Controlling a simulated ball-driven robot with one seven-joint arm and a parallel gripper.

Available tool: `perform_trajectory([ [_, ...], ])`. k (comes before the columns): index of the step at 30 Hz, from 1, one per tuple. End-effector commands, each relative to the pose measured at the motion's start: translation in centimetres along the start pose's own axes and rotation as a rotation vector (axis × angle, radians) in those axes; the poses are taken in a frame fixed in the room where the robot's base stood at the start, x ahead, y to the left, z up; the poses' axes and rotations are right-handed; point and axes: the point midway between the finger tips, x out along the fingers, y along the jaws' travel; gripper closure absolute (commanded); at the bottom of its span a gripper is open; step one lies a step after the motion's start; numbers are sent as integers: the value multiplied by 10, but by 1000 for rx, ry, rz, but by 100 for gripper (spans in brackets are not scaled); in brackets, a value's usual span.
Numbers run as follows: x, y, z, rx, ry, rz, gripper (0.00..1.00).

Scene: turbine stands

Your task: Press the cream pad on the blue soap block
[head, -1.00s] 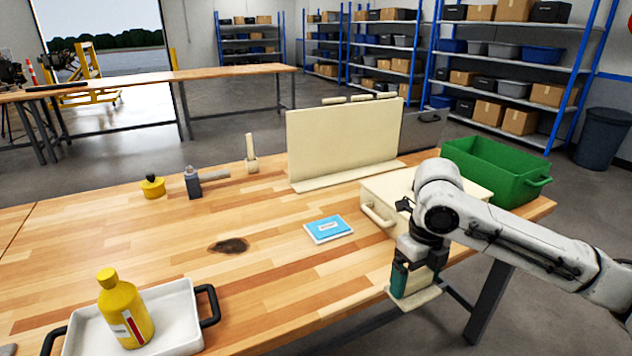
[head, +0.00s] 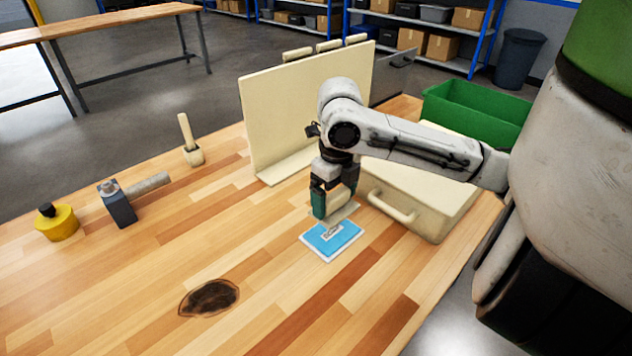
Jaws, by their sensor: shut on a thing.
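The blue soap block (head: 332,239) lies flat on the wooden table, with a pale edge and a small light label on top. My gripper (head: 334,198) points down just behind it and is shut on the cream pad (head: 345,213). The pad is a thin flat plate below the dark green part at my fingers, which hides some of it. The pad appears at the block's far edge in the picture. I cannot tell whether it touches the block or hovers over it.
A cream case with a handle (head: 392,207) stands right of my gripper, and an upright cream board (head: 300,110) behind it. A green bin (head: 475,112) is at the back right.

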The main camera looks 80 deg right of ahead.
Motion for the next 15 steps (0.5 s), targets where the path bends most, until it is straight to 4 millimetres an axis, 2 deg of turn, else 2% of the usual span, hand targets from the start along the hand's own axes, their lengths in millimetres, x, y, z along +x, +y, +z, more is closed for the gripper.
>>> perform_trajectory([
  [8, 11, 0, 0, 1, 0, 0, 35],
  [15, 34, 0, 0, 1, 1, 0, 35],
])
